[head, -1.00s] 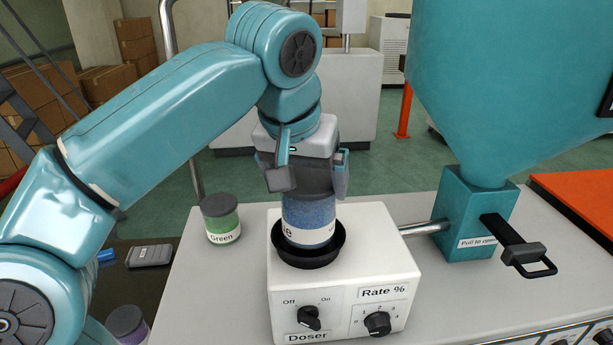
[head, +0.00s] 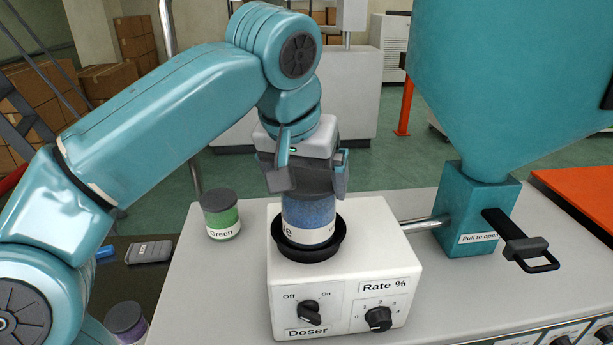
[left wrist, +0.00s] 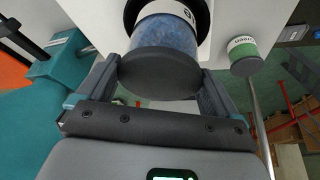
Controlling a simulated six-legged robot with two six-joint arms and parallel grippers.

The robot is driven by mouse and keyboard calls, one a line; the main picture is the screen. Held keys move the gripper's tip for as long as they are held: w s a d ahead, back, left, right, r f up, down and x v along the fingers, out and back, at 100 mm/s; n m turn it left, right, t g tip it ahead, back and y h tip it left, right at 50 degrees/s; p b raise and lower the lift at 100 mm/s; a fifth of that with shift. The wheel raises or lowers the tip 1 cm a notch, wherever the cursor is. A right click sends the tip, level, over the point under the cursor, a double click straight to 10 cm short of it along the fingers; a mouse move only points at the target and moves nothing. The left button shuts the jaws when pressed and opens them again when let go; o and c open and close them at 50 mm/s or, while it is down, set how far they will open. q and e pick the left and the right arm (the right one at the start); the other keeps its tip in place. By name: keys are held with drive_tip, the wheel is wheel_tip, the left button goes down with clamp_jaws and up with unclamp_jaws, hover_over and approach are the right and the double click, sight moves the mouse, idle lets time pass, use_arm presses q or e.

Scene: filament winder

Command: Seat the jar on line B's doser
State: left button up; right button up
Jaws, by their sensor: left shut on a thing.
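The jar (head: 308,216) has blue contents, a dark lid and a white label ending in "e". It stands upright, its lower end inside the black ring-shaped seat (head: 310,250) on top of the white doser (head: 345,285). Whether it rests on the bottom of the seat is hidden. My left gripper (head: 308,180) is shut on the jar at its lid, from above. In the left wrist view the jar's lid (left wrist: 160,75) sits between the two fingers (left wrist: 160,88). The doser's front has an Off/On knob (head: 309,312) and a Rate % dial (head: 378,318). My right gripper is not seen.
A jar labelled Green (head: 221,215) stands on the table left of the doser. A purple jar (head: 127,322) is at the lower left. A teal hopper (head: 500,90) with a black pull handle (head: 522,245) stands at right, joined to the doser by a metal pipe (head: 425,224).

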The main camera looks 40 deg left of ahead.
use_arm(q)
drive_tip(key=shift+f+b, duration=0.35)
drive_tip(key=shift+f, duration=0.3)
idle(0.8)
drive_tip(key=o, duration=1.3)
wheel_tip(320, 180, up, 6)
drive_tip(key=p, duration=0.6)
drive_tip(key=shift+r, duration=0.1)
drive_tip(key=shift+r+p, duration=0.4)
drive_tip(key=shift+r, duration=0.55)
drive_tip(key=shift+f, duration=0.1)
